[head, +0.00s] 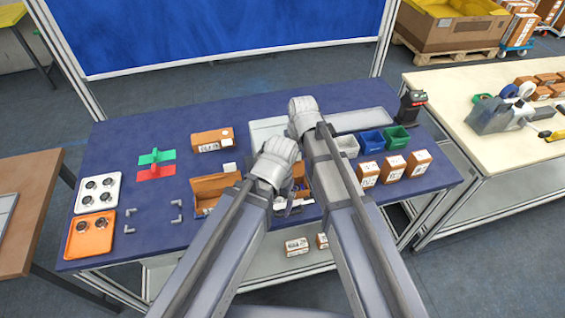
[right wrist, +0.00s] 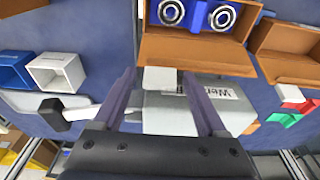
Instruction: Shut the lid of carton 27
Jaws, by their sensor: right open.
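Two open cartons stand near the table's middle. The left open carton (head: 207,185) shows its raised lid in the head view; it also shows at the right of the right wrist view (right wrist: 287,65). The other open carton (head: 302,172) is partly hidden by my arms. In the right wrist view this carton (right wrist: 195,56) holds a blue part with two metal rings (right wrist: 197,15). I cannot read which is 27. My right gripper (right wrist: 158,78) is open, with a small white piece between its fingertips, beside that carton.
A grey labelled device (right wrist: 195,108) lies under my right fingers. White (head: 347,146), blue (head: 371,142) and green bins (head: 397,138) and closed cartons (head: 393,168) stand right. A scanner (head: 411,104) is behind.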

